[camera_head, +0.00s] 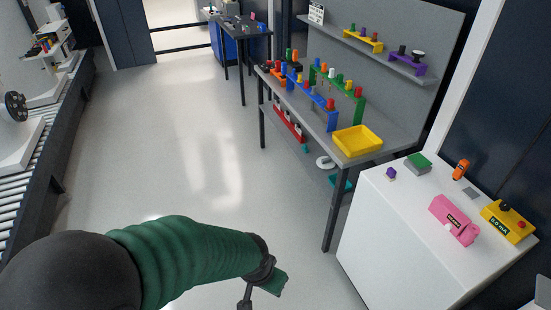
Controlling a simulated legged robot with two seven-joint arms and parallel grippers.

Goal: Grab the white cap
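A small pale piece that may be the white cap (331,73) stands in the row on the green rack (358,108) on the grey workbench. It is too small to be sure. My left arm, in a green sleeve, comes in from the lower left. Its gripper (262,287) hangs over the floor at the bottom centre, well away from the bench and cabinet. Its fingers are partly cut off by the frame's lower edge. My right gripper is not in view.
A yellow tray (358,141) sits at the bench's near end, beside blue racks (317,100). The white cabinet (375,235) holds a yellow box (507,222) and small items. A roller conveyor (35,165) runs along the left. The floor (190,130) between is clear.

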